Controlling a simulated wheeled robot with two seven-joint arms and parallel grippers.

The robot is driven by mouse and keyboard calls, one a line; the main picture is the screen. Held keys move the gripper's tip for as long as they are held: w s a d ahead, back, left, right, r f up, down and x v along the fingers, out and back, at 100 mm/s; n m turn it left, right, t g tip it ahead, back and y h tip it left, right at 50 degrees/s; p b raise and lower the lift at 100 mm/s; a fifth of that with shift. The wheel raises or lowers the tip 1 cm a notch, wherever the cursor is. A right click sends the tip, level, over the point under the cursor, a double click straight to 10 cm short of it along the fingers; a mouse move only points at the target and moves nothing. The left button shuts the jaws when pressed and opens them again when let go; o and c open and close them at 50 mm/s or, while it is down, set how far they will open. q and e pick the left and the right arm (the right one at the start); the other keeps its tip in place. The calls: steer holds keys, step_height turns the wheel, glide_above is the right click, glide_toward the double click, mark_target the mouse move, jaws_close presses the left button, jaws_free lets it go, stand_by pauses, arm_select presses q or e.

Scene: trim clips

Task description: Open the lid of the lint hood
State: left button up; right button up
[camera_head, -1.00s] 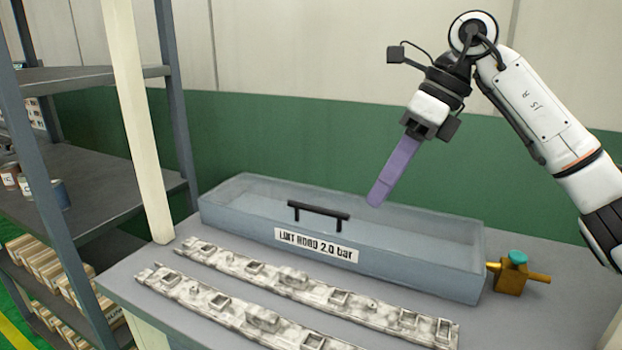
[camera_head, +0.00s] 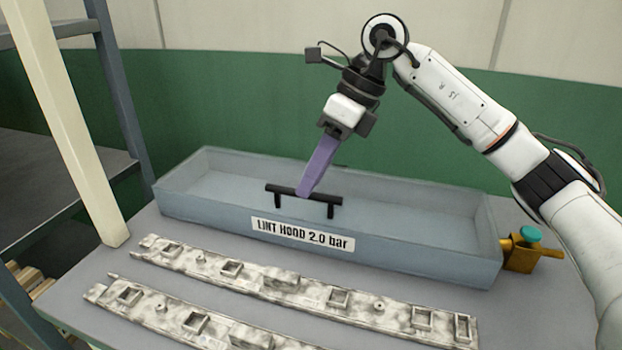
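The lint hood (camera_head: 400,238) is a long translucent blue-grey box on the table, with a label reading "LINT HOOD 2.0 bar". A black bar handle (camera_head: 325,200) stands on its lid near the front edge, and the lid looks closed. My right gripper (camera_head: 305,190) comes down from above with its purple fingers at the middle of the handle. The fingertips overlap the bar in the picture; I cannot tell whether they grip it. The fingers show nearly edge-on, so their opening is hidden. My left gripper is out of view.
Two mottled grey-white trim strips (camera_head: 300,288) (camera_head: 165,310) lie on the grey table (camera_head: 80,262) in front of the hood. A brass valve with a teal knob (camera_head: 522,250) sits at the hood's right end. A cream post (camera_head: 75,130) and shelving (camera_head: 60,195) stand at the left.

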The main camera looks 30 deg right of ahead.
steer(key=shift+w+a+f, duration=0.1)
steer(key=shift+a+f, duration=0.1)
steer(key=shift+f, duration=0.3)
steer(key=shift+c, duration=0.3)
jaws_close()
steer(key=shift+d+r, duration=0.1)
steer(key=shift+r, duration=0.05)
